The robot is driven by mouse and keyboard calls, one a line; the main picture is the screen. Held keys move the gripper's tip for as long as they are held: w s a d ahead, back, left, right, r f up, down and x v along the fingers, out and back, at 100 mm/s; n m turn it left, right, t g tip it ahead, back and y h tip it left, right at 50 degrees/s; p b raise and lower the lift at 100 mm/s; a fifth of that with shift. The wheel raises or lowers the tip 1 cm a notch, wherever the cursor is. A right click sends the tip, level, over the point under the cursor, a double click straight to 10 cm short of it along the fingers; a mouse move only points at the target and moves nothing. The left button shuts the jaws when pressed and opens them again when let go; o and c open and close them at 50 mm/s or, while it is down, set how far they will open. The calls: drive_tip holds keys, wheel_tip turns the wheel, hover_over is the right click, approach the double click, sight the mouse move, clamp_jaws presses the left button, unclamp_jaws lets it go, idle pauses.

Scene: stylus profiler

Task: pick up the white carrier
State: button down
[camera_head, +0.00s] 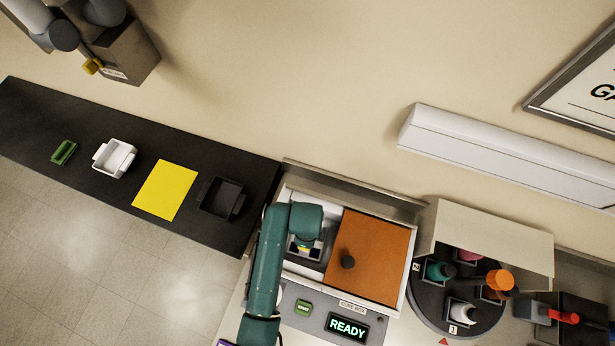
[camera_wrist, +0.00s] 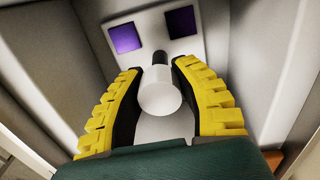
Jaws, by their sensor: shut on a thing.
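The white carrier (camera_wrist: 160,98) shows in the wrist view as a pale plate with a round white knob on a short dark stem. Two purple squares (camera_wrist: 125,37) lie on its far part. My gripper (camera_wrist: 158,70) has its yellow fingers on both sides of the knob and is shut on it. The carrier sits between the light walls of a compartment, and I cannot tell whether it is clear of the floor. In the head view my gripper (camera_head: 303,249) is down in the left opening of the cure box (camera_head: 350,307), and my arm hides most of the carrier.
An orange lid (camera_head: 372,262) with a dark knob covers the box's right side. A turntable (camera_head: 430,301) with several bottles stands to the right.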

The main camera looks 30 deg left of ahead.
drive_tip(key=shift+r, duration=0.1)
wheel_tip(320, 180, up, 10)
drive_tip(key=shift+f, duration=0.1)
